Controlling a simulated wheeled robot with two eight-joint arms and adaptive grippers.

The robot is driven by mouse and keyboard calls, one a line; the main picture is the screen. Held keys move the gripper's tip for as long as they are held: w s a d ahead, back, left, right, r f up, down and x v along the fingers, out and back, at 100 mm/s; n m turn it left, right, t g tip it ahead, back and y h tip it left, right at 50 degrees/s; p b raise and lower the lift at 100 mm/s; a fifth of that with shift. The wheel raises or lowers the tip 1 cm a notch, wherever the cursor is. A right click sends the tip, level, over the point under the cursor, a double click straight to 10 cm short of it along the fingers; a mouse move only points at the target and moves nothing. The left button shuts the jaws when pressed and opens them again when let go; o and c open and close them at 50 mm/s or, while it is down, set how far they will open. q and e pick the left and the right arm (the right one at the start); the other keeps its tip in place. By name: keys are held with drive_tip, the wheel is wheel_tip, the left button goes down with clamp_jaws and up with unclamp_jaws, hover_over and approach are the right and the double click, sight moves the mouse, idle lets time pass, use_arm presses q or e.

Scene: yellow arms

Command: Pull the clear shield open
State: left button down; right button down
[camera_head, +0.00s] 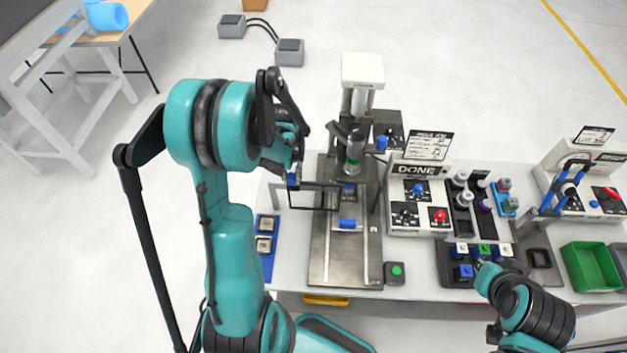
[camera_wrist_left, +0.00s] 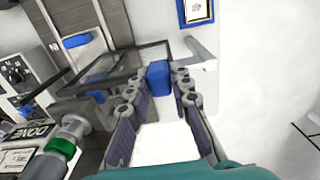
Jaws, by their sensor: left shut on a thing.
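The clear shield (camera_head: 309,185) is a see-through panel with a thin dark frame at the left side of the press-like machine (camera_head: 352,150). It stands out from the machine toward the left. Its dark frame also crosses the left wrist view (camera_wrist_left: 110,68). A blue handle (camera_wrist_left: 158,77) at the shield's outer end sits between the fingertips of my left gripper (camera_wrist_left: 160,85). In the head view my left gripper (camera_head: 292,174) is shut on this handle from above. My right arm is at the lower right; its fingers are not clear there.
A control box marked DONE (camera_head: 420,173) stands right of the machine. A blue tray (camera_head: 266,246) with small parts lies left of it. A green button (camera_head: 396,271) is in front. A green bin (camera_head: 590,267) stands at the right.

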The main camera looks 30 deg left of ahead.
use_arm(q)
drive_tip(key=a, duration=0.1)
drive_tip(key=s+a, duration=0.1)
drive_tip(key=a, duration=0.1)
drive_tip(key=s+a, duration=0.1)
drive_tip(key=shift+a+b, duration=0.25)
drive_tip(key=shift+b, duration=0.15)
drive_tip(key=c, duration=1.4)
unclamp_jaws()
drive_tip(key=shift+o, duration=0.2)
drive_tip(key=shift+s, duration=0.1)
drive_tip(key=shift+r, duration=0.1)
wheel_tip(320, 180, up, 12)
drive_tip(key=shift+d, duration=0.1)
